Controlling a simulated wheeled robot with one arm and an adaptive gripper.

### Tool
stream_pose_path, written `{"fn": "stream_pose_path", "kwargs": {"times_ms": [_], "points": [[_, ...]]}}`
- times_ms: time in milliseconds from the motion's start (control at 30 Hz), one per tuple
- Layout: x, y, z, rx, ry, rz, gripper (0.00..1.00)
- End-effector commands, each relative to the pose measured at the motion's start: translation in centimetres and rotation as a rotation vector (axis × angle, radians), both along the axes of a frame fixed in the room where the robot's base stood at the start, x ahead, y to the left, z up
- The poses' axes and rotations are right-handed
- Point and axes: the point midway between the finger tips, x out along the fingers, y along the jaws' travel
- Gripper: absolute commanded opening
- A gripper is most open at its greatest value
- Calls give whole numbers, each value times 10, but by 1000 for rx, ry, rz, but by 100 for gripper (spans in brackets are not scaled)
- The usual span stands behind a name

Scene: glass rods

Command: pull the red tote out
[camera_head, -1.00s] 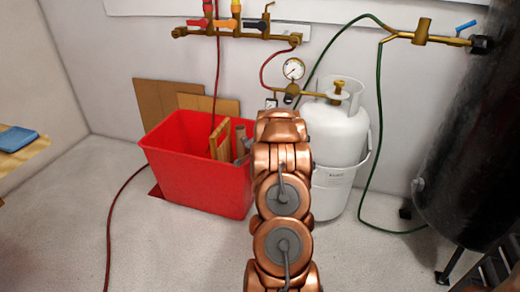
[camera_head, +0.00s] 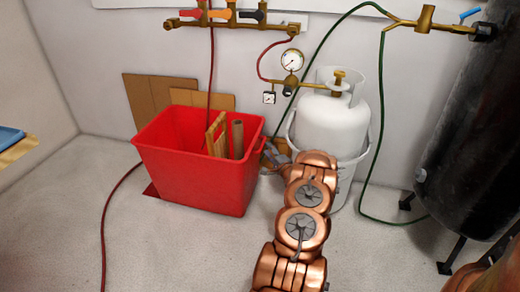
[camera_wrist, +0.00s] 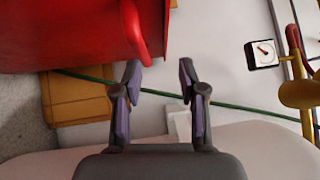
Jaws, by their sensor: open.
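The red tote (camera_head: 200,185) stands on the floor against the back wall, with wooden pieces (camera_head: 217,137) upright inside it. Its right end faces my gripper (camera_head: 272,156), which is between the tote and the white gas cylinder (camera_head: 333,128). In the wrist view the tote (camera_wrist: 65,38) fills the upper left, and a rounded red part of its rim or handle hangs near the left fingertip. My gripper (camera_wrist: 160,70) is open with nothing between its fingers. I cannot tell whether the left finger touches the tote.
The white cylinder stands close on the right, with a gauge (camera_head: 292,60) and brass pipes above. A green hose (camera_head: 366,190) runs to the floor. A red hose (camera_head: 104,230) lies left of the tote. A black tank (camera_head: 465,130) is far right. Floor in front is clear.

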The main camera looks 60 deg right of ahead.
Motion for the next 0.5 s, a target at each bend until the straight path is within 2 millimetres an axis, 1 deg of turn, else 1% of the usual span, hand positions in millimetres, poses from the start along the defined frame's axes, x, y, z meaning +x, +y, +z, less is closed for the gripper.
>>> {"fn": "stream_pose_path", "kwargs": {"times_ms": [33, 167, 333, 500], "points": [[-4, -1, -16, 8, -12, -1, 41], [-11, -1, -28, 19, -40, 4, 41], [-8, -2, -30, 23, -56, 11, 41], [10, -9, -27, 20, -58, 14, 41]]}}
